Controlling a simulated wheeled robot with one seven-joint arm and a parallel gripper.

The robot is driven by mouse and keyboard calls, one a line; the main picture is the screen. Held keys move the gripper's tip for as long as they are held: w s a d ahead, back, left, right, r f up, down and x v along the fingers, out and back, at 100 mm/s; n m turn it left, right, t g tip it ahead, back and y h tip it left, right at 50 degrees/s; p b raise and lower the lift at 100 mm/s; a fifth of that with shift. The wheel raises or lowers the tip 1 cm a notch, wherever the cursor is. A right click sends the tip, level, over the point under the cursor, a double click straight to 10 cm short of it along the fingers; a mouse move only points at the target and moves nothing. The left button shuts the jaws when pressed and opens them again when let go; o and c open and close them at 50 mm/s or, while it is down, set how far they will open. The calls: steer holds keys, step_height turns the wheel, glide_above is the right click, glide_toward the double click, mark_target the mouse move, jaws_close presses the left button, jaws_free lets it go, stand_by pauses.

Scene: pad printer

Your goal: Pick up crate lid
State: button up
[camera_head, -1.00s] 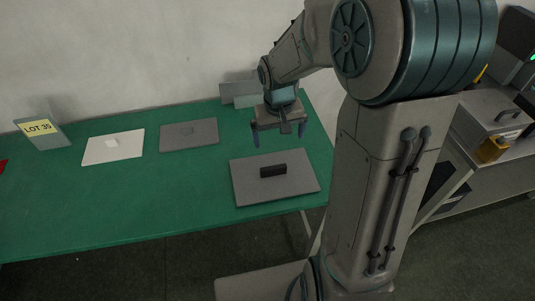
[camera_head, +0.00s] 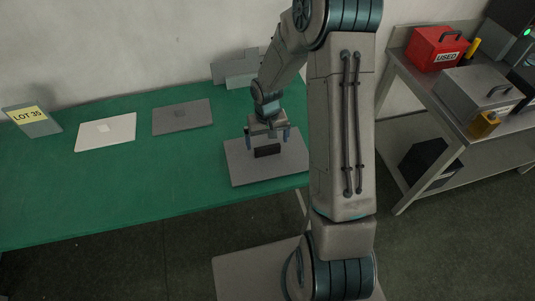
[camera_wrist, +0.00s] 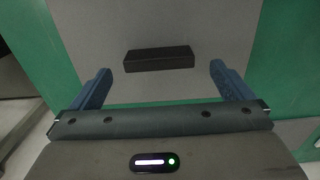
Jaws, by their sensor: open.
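The crate lid is a flat grey panel (camera_head: 240,170) with a black block handle (camera_head: 267,151) on top. It lies on the green table near the right front edge. My gripper (camera_head: 268,138) is open and empty, above the lid close to the handle. In the wrist view the lid (camera_wrist: 100,20) fills the upper middle, and its black handle (camera_wrist: 159,59) lies crosswise ahead of my gripper (camera_wrist: 160,82). The blue fingers stand apart on either side of the handle's ends. I cannot tell the exact height gap.
On the green table (camera_head: 110,190) lie a white panel (camera_head: 90,136) and a darker grey panel (camera_head: 182,122), with a "LOT 35" sign (camera_head: 32,121). Grey blocks (camera_head: 235,68) stand behind my gripper. A bench at right holds a red "USED" box (camera_head: 436,49) and a grey box (camera_head: 478,96).

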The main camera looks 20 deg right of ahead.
mark_target(268, 147)
steer(key=shift+w+d+f+p, duration=0.1)
steer(key=shift+f+p, duration=0.35)
steer(key=shift+f, duration=0.9)
steer(key=shift+w+f+p, duration=0.1)
steer(key=shift+f+p, duration=0.3)
steer(key=shift+f, duration=0.95)
steer(key=c, duration=1)
